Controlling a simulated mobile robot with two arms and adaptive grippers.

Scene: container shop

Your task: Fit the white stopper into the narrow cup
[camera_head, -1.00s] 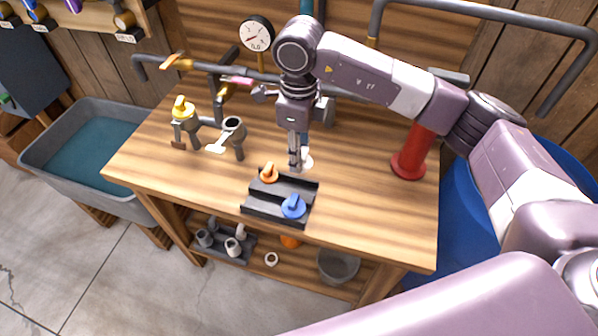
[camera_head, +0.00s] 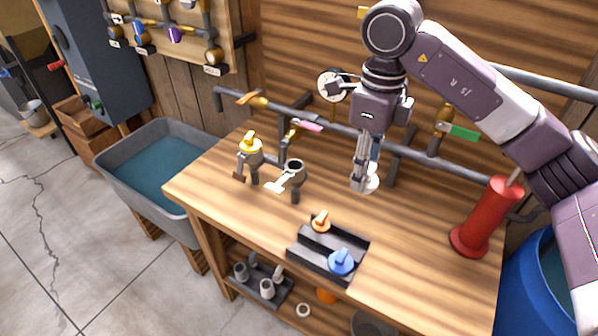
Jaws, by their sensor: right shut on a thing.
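The white stopper (camera_head: 371,183) is held between the fingertips of my right gripper (camera_head: 366,178), above the bench behind the black tray. The fingers partly hide it, and its height over the wood is hard to tell. An open-topped grey cup (camera_head: 295,167) with a pale lever stands on the bench to the left of the gripper, apart from it. Another cup (camera_head: 254,172) beside it is topped by a yellow stopper (camera_head: 250,146). Which cup is narrower is hard to tell. My left gripper is not in view.
The black tray (camera_head: 298,256) near the front edge holds an orange stopper (camera_head: 321,221) and a blue stopper (camera_head: 341,261). A red cylinder (camera_head: 478,222) stands at the right. Grey pipes (camera_head: 340,127) run along the back. The wood between tray and cups is clear.

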